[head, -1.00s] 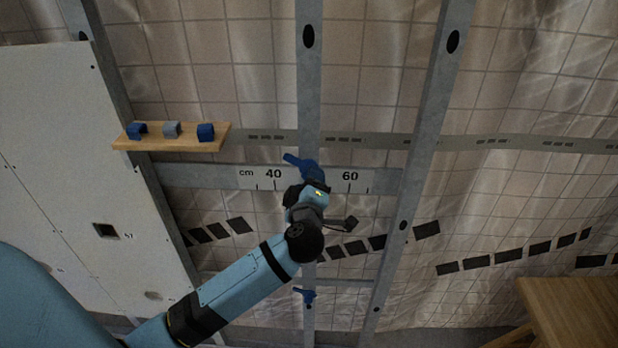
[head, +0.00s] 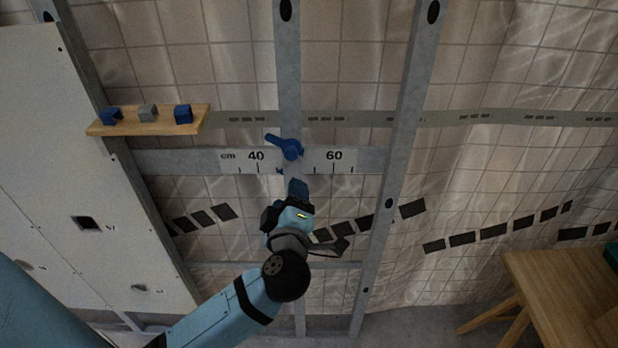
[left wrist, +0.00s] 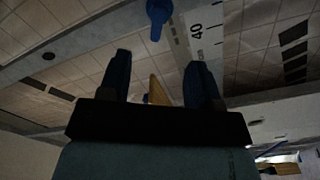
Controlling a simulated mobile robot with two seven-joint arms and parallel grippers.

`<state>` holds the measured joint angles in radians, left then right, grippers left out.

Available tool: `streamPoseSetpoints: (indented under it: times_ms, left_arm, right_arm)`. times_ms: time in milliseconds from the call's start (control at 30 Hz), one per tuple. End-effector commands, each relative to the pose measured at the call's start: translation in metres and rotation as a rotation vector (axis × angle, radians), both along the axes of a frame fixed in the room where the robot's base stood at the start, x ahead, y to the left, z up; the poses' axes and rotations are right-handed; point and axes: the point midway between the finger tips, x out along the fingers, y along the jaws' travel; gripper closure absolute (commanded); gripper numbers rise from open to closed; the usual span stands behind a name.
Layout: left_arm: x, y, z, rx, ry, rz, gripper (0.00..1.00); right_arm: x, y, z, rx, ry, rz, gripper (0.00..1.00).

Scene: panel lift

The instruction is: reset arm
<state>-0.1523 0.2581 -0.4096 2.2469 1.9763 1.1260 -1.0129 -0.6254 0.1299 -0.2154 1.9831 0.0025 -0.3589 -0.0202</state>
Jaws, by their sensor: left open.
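My left arm comes in from the lower left of the head view. Its gripper (head: 298,188) is just below a blue clamp-like knob (head: 288,148) on the upright metal stud, over the cm scale rail (head: 207,161). In the left wrist view the two dark blue fingers (left wrist: 160,82) stand apart with nothing between them. The blue knob (left wrist: 158,14) shows beyond them at the top, clear of the fingers, beside the scale (left wrist: 204,45). My right gripper does not show.
A wooden shelf (head: 150,121) at the left holds blue and grey clips. A pale panel (head: 60,170) covers the left studs. A wooden table (head: 565,285) stands at the lower right. A tiled, sheeted wall lies behind the studs.

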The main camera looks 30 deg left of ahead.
Motion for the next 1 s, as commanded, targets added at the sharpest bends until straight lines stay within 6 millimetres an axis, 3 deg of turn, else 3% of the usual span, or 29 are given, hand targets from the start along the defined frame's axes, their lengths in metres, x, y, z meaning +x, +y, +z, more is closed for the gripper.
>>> streamPoseSetpoints:
  times_ms: [367, 567, 667, 767, 900, 1000]
  left_arm:
    - [-0.004, -0.003, 0.002, 0.093, -0.092, -0.032, 0.42]
    - [-0.018, -0.036, -0.012, 0.387, -0.231, -0.245, 0.42]
    - [-0.028, -0.063, -0.04, 0.542, -0.204, -0.414, 0.42]
    - [-0.042, -0.088, -0.085, 0.679, -0.098, -0.597, 0.42]
    - [-0.072, -0.105, -0.167, 0.824, 0.163, -0.828, 0.42]
    - [-0.099, -0.102, -0.221, 0.885, 0.375, -0.936, 0.42]
  right_arm:
    - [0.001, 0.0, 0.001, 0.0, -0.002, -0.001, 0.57]
    - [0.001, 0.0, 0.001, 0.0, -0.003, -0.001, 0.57]
    - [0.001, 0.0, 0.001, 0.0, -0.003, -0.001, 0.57]
    - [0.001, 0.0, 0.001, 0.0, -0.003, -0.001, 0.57]
    - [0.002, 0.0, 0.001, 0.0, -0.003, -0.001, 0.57]
    - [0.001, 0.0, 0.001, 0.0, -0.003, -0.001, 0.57]
